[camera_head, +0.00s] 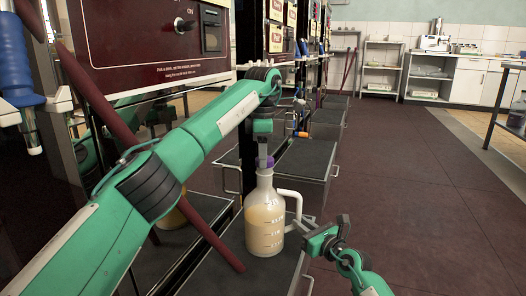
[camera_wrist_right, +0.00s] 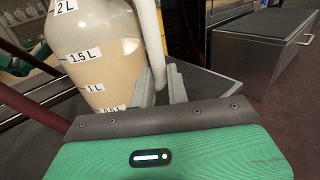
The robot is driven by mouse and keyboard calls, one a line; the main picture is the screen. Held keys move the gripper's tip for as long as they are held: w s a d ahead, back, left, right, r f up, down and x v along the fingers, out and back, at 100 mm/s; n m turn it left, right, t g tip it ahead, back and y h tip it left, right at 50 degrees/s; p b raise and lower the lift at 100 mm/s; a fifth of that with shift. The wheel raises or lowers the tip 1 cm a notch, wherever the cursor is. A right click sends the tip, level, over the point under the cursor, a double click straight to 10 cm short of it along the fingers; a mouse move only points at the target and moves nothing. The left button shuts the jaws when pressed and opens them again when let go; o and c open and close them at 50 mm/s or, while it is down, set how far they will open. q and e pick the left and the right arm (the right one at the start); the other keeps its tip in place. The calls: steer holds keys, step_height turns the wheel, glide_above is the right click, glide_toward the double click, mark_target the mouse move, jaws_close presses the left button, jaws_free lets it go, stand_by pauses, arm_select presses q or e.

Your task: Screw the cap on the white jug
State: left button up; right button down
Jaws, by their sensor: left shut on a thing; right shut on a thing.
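The white jug (camera_head: 265,219) stands upright on a dark platform, part-filled with cream-coloured liquid. In the right wrist view its labelled side (camera_wrist_right: 95,62) fills the upper left. The purple cap (camera_head: 269,163) is at the jug's mouth; I cannot tell whether it is threaded on. My left gripper (camera_head: 263,160) points down from above and is shut on the cap. My right gripper (camera_head: 308,228) is low at the jug's right side, shut on the lower part of the white handle (camera_head: 296,198). The handle also runs down to its fingers in the wrist view (camera_wrist_right: 151,38).
The dark platform (camera_head: 232,263) has a metal drawer front and bar handles. A dark red slanted bar (camera_head: 212,238) passes left of the jug. Pump cabinets (camera_head: 150,45) line the left. The floor (camera_head: 410,180) to the right is clear; a table (camera_head: 508,95) stands far right.

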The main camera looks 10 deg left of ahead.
arm_select(q)
steer(key=shift+f, duration=0.55)
stand_by(0.5)
steer(key=m, duration=0.5)
steer(key=shift+w+m, duration=0.15)
steer(key=shift+m, duration=0.15)
steer(key=m, duration=0.4)
steer(key=shift+m, duration=0.3)
steer(key=m, duration=0.6)
steer(key=shift+w+d, duration=0.15)
steer(key=m, duration=0.6)
steer(key=shift+d+m, duration=0.1)
steer(key=shift+m, duration=0.2)
steer(key=o, duration=1)
steer(key=shift+c, duration=0.2)
